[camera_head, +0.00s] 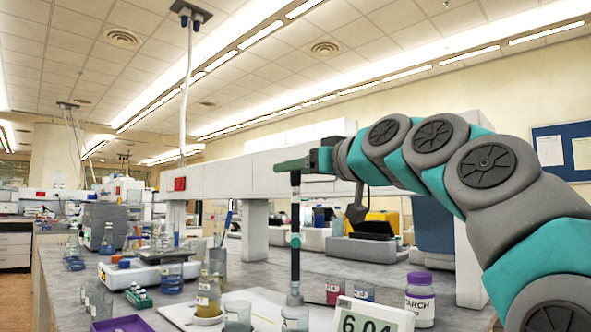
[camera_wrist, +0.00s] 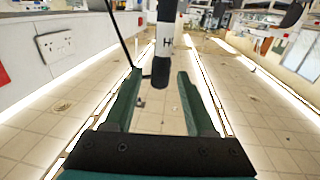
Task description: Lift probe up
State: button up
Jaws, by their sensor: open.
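The probe (camera_head: 295,215) is a dark upright rod with a teal band and a grey lower end. It stands among the glassware at the front of the bench; its top meets my gripper (camera_head: 284,165). In the wrist view the probe (camera_wrist: 165,42) shows a dark rounded end and a white band with lettering. That end lies between the tips of my gripper (camera_wrist: 157,78), whose two green fingers are apart, with a visible gap on each side. I cannot tell whether the probe's lower end rests on something or sits in a vessel.
A white display reading 6.04 (camera_head: 375,317), a purple-lidded jar (camera_head: 420,298) and several beakers crowd the probe's foot. A white overhead shelf beam (camera_head: 235,178) runs behind my gripper.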

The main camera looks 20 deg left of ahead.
jog(key=b+v, duration=0.1)
jog(key=v, duration=0.6)
jog(key=shift+d, duration=0.2)
jog(key=shift+s, duration=0.1)
